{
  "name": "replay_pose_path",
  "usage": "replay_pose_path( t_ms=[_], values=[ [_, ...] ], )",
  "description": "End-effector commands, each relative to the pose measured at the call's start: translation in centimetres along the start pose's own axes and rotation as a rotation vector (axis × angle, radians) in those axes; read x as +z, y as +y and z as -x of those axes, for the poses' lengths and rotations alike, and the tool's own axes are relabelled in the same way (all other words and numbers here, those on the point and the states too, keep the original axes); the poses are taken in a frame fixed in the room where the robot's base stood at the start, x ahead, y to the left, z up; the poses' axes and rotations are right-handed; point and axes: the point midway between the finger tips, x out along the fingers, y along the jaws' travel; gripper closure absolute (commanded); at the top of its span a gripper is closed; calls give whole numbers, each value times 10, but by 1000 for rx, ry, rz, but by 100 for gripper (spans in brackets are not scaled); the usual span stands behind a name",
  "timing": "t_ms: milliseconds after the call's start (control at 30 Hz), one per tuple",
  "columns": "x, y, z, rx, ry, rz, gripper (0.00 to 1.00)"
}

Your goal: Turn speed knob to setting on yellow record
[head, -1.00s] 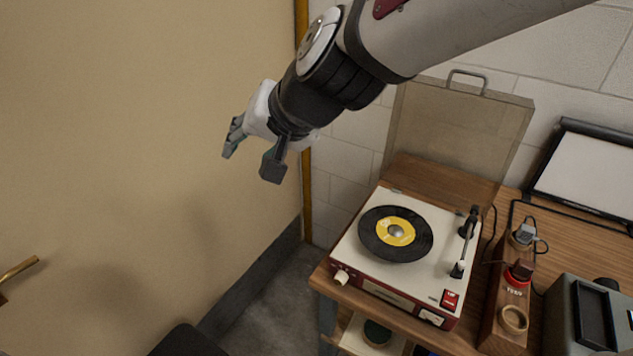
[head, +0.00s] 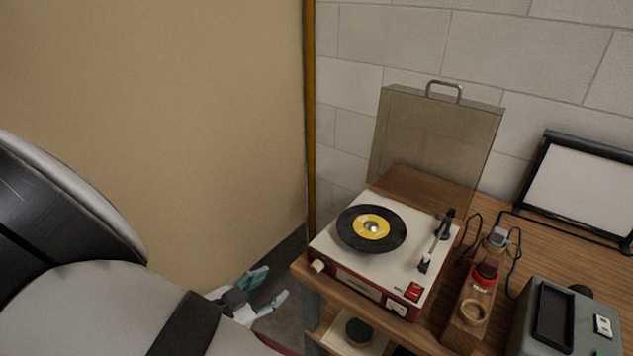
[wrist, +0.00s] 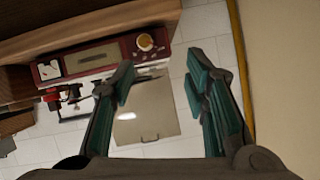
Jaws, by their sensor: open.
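The record player (head: 335,247) has a cream top and a red front panel and stands on a wooden shelf unit. A black record with a yellow label (head: 362,228) lies on it; its print is too small to read. A cream knob (head: 318,266) sits at the front left corner. In the wrist view, which looks upside down, the round knob (wrist: 146,42) shows on the red panel (wrist: 95,60). My gripper (head: 270,284) is open and empty, low and left of the player, apart from the knob. In the wrist view its spread fingers (wrist: 160,78) lie below the knob.
The clear lid (head: 440,130) stands raised behind the player. A wooden block (head: 478,300) with a red-topped item and a grey device (head: 560,320) are to the right. A beige panel (head: 160,100) fills the left. Below is a lower shelf (head: 340,335).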

Motion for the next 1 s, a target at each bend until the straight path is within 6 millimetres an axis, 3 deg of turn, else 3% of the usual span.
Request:
replay_pose_path(
  t_ms=[267, 800, 1000],
  values=[
    [5, 15, -3, 30, 77, 12, 58],
    [-3, 17, -100, 29, 76, 14, 58],
    [-4, 18, -124, 28, 74, 12, 58]
  ],
)
